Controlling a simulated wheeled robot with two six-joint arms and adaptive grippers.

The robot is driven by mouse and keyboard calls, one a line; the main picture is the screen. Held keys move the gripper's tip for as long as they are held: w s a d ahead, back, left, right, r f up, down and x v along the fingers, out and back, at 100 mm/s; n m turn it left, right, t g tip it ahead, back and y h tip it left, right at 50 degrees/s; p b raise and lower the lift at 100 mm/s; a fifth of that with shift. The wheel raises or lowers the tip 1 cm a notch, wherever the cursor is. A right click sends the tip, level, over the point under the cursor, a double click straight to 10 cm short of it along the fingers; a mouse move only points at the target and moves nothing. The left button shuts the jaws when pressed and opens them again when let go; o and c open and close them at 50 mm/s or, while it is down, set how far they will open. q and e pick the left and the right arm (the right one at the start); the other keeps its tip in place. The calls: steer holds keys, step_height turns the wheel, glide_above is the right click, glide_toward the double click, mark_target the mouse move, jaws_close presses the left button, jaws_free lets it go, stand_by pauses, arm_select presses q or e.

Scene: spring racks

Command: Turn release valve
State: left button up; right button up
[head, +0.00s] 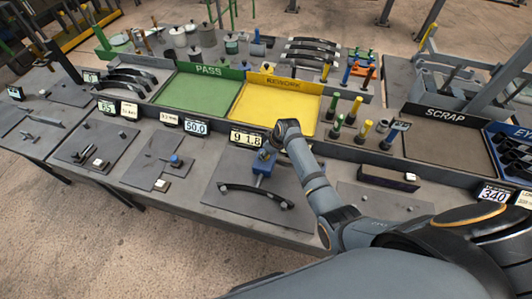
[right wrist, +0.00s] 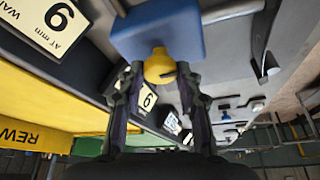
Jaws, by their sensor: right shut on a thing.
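The release valve shows in the right wrist view as a yellow round knob (right wrist: 158,67) with a notch, on the front of a blue block (right wrist: 165,32). In the head view the blue block (head: 264,167) stands on a grey plate at the front middle of the bench, just behind a curved black bar (head: 257,196). My right gripper (right wrist: 159,76) has one finger on each side of the knob and is shut on it. In the head view my right gripper (head: 270,151) reaches the block from above, and the knob is hidden there. My left gripper is not in view.
A display reading 91.8 (head: 248,138) stands just behind the block. Green PASS (head: 200,92) and yellow REWORK (head: 277,103) trays lie behind it, and a dark SCRAP tray (head: 445,137) is at right. Several curved bars and coloured pegs stand around.

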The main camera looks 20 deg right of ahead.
steer(key=shift+n, duration=0.3)
steer(key=shift+w+d+n+y, duration=0.15)
steer(key=shift+n+y, duration=0.35)
steer(key=shift+n, duration=0.4)
steer(key=shift+n+g+b, duration=0.5)
steer(key=shift+n+b, duration=0.1)
steer(key=shift+n, duration=0.3)
steer(key=n+g+y+b, duration=0.1)
steer(key=n+b, duration=0.1)
steer(key=n, duration=0.1)
steer(key=shift+w+f+n, duration=0.1)
steer(key=shift+f+n, duration=0.05)
steer(key=shift+n, duration=0.15)
steer(key=n+g+b, duration=0.2)
steer(key=n+b, duration=0.2)
steer(key=n, duration=0.1)
steer(key=shift+w+b, duration=0.15)
steer(key=shift+b, duration=0.25)
steer(key=shift+w+r+n+g+h+b, duration=0.15)
steer(key=shift+n+g+b, duration=0.35)
steer(key=shift+n+b, duration=0.65)
steer(key=shift+s+r+n+g+h+b, duration=0.1)
steer(key=shift+n+g+h+b, duration=0.15)
steer(key=shift+n+g+b, duration=0.8)
steer(key=shift+n+t, duration=0.5)
steer(key=shift+t, duration=0.05)
steer(key=o, duration=1.1)
steer(key=shift+o, duration=0.2)
